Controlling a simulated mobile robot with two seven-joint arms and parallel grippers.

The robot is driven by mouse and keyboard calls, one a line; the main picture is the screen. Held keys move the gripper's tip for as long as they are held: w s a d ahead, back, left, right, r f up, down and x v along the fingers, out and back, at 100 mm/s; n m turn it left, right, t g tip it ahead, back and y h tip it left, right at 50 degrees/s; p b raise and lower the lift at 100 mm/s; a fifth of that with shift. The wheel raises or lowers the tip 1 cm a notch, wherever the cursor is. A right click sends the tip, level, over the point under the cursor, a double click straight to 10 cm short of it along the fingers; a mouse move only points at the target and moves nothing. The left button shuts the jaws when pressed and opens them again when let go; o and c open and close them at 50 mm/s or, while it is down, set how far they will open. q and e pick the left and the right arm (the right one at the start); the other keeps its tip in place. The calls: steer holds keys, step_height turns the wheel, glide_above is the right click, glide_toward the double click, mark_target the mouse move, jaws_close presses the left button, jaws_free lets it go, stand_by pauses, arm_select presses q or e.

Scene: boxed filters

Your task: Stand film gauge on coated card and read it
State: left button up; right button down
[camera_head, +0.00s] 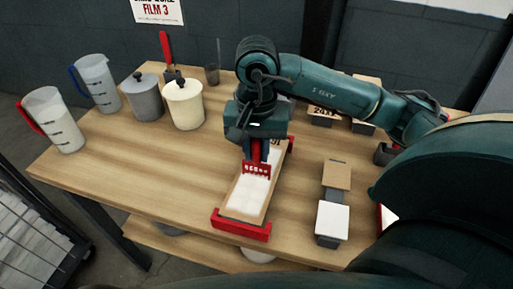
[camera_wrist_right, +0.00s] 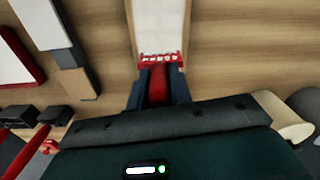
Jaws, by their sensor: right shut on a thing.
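The coated card (camera_head: 246,199) lies white on a long board with red end pieces (camera_head: 241,225) on the table. The red film gauge (camera_head: 257,169) has a toothed or notched edge and is over the far part of the white coating. It also shows in the right wrist view (camera_wrist_right: 161,57), upright across the end of the white strip (camera_wrist_right: 159,22). My right gripper (camera_head: 256,148) points down, shut on the gauge's red handle (camera_wrist_right: 158,88). I cannot tell whether the gauge's edge touches the coating. My left gripper is not in view.
On the wooden table (camera_head: 165,165), two jugs (camera_head: 95,82), a grey pot (camera_head: 143,97) and a cream pot (camera_head: 185,104) stand left. Right of the board are a white-topped block (camera_head: 332,219) and a brown-topped block (camera_head: 337,175). The front left table is clear.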

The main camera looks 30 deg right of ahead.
steer(key=shift+s, duration=0.1)
stand_by(0.3)
steer(key=shift+r+p, duration=1.85)
steer(key=shift+r, duration=1.65)
